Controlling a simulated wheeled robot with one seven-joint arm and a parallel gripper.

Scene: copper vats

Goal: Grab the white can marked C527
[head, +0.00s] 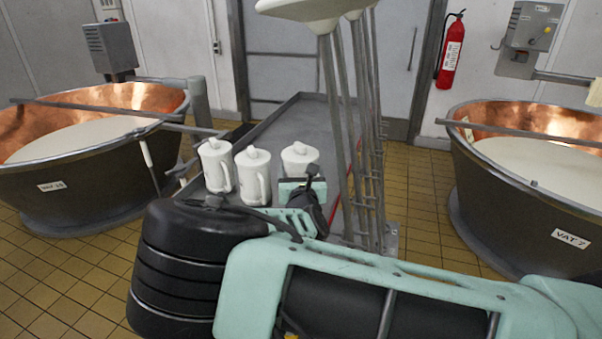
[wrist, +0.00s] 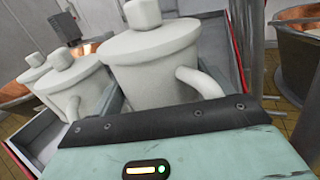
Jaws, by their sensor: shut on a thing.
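Three white lidded cans with side handles stand in a row on a grey tray-like table. The right can (head: 300,155) is behind my gripper (head: 302,184) in the head view, its lower part hidden. In the wrist view this can (wrist: 152,62) is large and close, with its handle to the right, and my gripper is shut on it. The middle can (head: 253,174) and the left can (head: 215,164) stand to its left; they also show at the left of the wrist view. I can read no marking on any can, so C527 cannot be confirmed.
The grey table (head: 285,112) stretches back, with metal poles (head: 368,130) along its right side. Copper-lined vats stand left (head: 80,185) and right (head: 535,185). A fire extinguisher (head: 451,52) hangs on the back wall. The table's far part is clear.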

